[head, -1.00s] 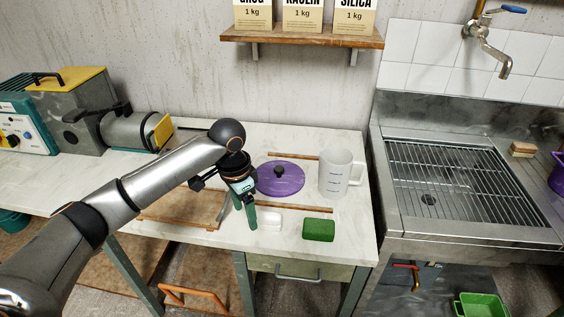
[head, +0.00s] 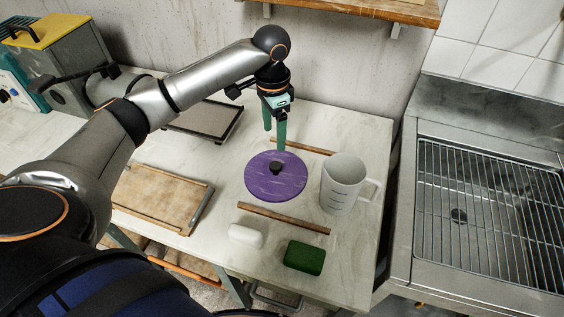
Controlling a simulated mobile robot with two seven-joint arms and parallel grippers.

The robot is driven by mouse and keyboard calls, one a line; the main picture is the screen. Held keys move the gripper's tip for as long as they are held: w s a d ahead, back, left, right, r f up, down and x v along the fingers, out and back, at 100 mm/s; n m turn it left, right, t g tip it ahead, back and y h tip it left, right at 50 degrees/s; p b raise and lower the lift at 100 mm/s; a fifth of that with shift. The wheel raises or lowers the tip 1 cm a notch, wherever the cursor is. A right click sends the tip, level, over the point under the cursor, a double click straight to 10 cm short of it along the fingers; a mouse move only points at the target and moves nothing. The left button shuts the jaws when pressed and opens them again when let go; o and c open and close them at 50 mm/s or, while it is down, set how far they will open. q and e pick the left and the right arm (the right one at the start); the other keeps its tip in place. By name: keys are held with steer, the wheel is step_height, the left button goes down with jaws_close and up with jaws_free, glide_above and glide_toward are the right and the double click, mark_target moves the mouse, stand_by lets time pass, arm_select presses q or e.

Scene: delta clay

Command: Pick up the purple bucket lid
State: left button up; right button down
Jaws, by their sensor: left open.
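The purple bucket lid (head: 262,187) is a flat round disc with a dark knob (head: 276,168) at its middle. It lies on the pale worktop between two thin wooden strips. My left gripper (head: 275,140) points down above the far part of the lid, just behind the knob as seen here. Its two green fingers are apart with nothing between them. I cannot tell exactly how high the fingertips are above the lid. My right gripper does not show.
A white measuring jug (head: 341,184) stands close to the lid's right. A wooden strip (head: 283,219), a white block (head: 246,235) and a green sponge (head: 305,257) lie in front. A wooden board (head: 160,199) lies left. A sink with a grid (head: 475,190) is at the right.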

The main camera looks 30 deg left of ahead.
arm_select(q)
glide_above(275, 165)
steer(key=f, duration=0.5)
steer(key=shift+s+f, duration=0.25)
steer(key=shift+f, duration=0.1)
steer(key=shift+w+f, duration=0.2)
steer(key=shift+f, duration=2.65)
jaws_close()
